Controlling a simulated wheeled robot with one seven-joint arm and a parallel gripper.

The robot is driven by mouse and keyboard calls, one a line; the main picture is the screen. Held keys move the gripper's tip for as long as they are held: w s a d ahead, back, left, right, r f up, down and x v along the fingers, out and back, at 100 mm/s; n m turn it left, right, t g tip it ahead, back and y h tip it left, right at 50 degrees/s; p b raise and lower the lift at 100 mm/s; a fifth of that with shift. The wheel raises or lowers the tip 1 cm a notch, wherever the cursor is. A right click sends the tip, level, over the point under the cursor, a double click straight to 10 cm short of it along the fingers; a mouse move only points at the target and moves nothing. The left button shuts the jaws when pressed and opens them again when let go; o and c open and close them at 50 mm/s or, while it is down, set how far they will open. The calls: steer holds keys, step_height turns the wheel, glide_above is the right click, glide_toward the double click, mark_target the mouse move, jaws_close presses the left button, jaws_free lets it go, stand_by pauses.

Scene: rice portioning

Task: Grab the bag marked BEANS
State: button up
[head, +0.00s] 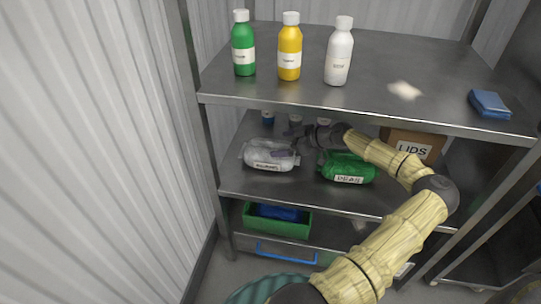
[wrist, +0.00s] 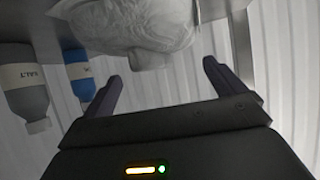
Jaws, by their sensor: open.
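A green bag (head: 338,160) lies on the middle shelf, and its white label looks like BEANS, though the print is small. A whitish bag (head: 258,153) lies left of it; I cannot read its label. My gripper (head: 291,142) is open over the right end of the whitish bag, left of the green one. In the wrist view the whitish bag (wrist: 135,25) is ahead of my open fingers (wrist: 161,72), with a clear gap below it in the picture. The green bag does not show there. My arm crosses just above and right of the green bag in the head view.
The upper shelf (head: 430,62) overhangs the bags and carries a green, a yellow and a white bottle and a blue cloth (head: 489,103). A LIDS box (head: 412,141) stands right of the green bag. Small bottles (head: 267,118) stand behind. A green bin (head: 278,224) is below.

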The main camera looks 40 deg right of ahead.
mark_target(271, 144)
steer(key=shift+w+a+f, duration=0.15)
steer(key=shift+w, duration=0.1)
steer(key=x, duration=0.3)
steer(key=b+x, duration=0.1)
steer(key=x, duration=0.1)
steer(key=shift+w+a+r, duration=0.1)
steer(key=shift+w+r, duration=0.15)
steer(key=shift+c, duration=0.4)
steer(key=shift+s, duration=0.1)
jaws_close()
steer(key=shift+a+f, duration=0.1)
steer(key=shift+f, duration=0.05)
stand_by(0.9)
